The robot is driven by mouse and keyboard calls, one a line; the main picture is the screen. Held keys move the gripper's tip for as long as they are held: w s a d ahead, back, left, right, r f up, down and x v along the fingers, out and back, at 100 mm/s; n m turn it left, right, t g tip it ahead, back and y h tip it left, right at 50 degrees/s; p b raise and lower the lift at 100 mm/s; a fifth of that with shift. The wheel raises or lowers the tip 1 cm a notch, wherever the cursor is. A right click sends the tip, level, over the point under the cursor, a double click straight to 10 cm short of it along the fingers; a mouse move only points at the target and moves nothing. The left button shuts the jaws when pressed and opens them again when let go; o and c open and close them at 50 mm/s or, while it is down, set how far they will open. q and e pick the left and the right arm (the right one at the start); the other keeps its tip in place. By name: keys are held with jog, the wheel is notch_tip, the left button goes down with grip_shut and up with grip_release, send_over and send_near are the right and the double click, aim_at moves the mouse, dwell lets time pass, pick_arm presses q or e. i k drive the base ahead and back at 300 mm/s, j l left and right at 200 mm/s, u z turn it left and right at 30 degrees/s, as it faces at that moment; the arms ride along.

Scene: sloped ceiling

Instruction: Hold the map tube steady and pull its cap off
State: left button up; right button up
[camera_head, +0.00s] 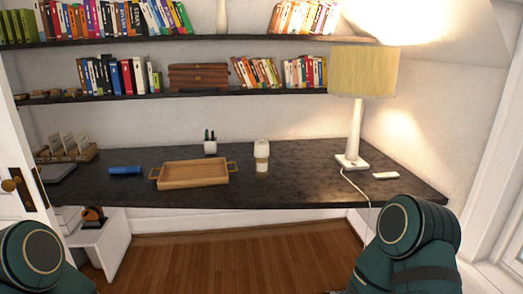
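A short blue cylinder (125,170), which looks like the map tube, lies on its side on the left part of the dark desk. It lies roughly along the picture's width. I cannot make out at this size which end is the cap. Nothing touches the tube. Only the upper parts of my two green arms show, at the lower left and lower right corners. Both grippers are out of view.
A wooden tray (195,173) with handles sits right of the tube. A lidded cup (262,155), pen holder (210,143), lamp (352,145) and small white device (385,175) stand farther right. A wooden organizer (68,150) is at the left. Bookshelves hang above.

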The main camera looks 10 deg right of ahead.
aim_at(262, 146)
jog(key=i+j+z, duration=0.15)
jog(key=z, duration=0.5)
jog(key=i+j+z, duration=0.2)
jog(key=j, duration=0.25)
jog(key=j+z, duration=0.25)
jog(key=j, duration=0.2)
